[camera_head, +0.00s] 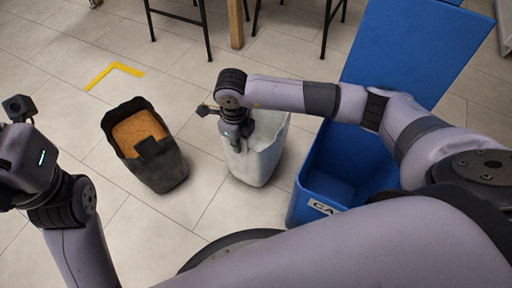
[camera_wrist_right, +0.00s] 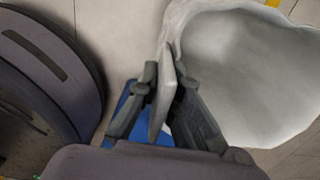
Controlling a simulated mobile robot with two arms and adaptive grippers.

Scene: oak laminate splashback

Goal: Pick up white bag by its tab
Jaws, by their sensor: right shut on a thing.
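The white bag (camera_head: 258,160) stands open and upright on the floor in the middle of the head view. In the right wrist view its pale, open inside (camera_wrist_right: 250,75) fills the upper right. My right gripper (camera_head: 238,146) is at the bag's near-left rim. In the right wrist view the two fingers of the right gripper (camera_wrist_right: 166,92) are closed on either side of the bag's tab (camera_wrist_right: 162,100). The arm hides part of the bag's rim in the head view. My left wrist shows at the left edge of the head view, but its fingers do not show.
A black bag (camera_head: 170,172) with orange-brown contents (camera_head: 137,131) stands left of the white bag. A blue bin (camera_head: 340,170) with its lid (camera_head: 410,50) raised stands close on the right. Yellow floor tape (camera_head: 115,70) and stool legs (camera_head: 207,35) are farther back.

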